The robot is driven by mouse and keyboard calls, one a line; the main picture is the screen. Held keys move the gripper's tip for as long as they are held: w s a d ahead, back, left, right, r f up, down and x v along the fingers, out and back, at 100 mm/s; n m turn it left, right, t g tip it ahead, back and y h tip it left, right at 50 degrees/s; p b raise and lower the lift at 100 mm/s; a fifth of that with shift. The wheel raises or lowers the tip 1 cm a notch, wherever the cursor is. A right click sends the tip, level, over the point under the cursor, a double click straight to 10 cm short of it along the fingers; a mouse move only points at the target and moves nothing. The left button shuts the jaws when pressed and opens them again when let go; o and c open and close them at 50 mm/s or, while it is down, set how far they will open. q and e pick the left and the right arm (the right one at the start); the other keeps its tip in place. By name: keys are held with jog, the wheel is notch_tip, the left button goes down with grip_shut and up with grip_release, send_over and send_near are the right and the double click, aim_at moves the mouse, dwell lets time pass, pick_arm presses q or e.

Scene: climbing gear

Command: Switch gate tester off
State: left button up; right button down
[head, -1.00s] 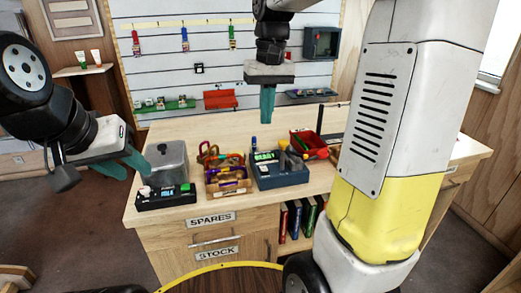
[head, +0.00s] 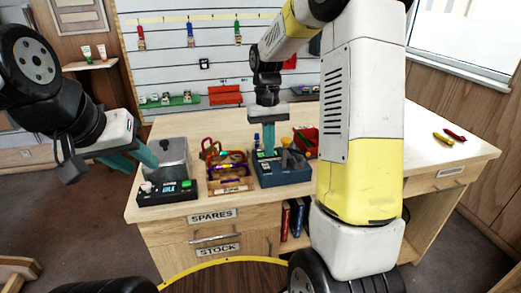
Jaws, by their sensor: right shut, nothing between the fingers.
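A blue box-shaped device (head: 284,178) with a small lit green display and a grey upright part on top sits near the front of the workbench; its label is too small to read surely. A black unit (head: 165,198) with a lit green display and a grey box-like cover (head: 173,154) stands to its left. I cannot tell for certain which is the gate tester. My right gripper (head: 268,150) is shut and empty, pointing down at the blue device's top; contact cannot be told. My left gripper (head: 142,166) is open, beside the grey cover.
A wooden holder (head: 231,186) with coloured carabiners sits between the two devices. A red bin (head: 306,138) is behind the blue device, partly hidden by my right arm. Yellow and red items (head: 443,138) lie on the right of the bench (head: 420,165), which is otherwise clear there.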

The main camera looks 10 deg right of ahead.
aim_at(270, 167)
jog(key=shift+s+f, duration=0.2)
jog(key=shift+f, duration=0.7)
jog(key=shift+s+f, duration=0.15)
jog(key=shift+f, duration=0.7)
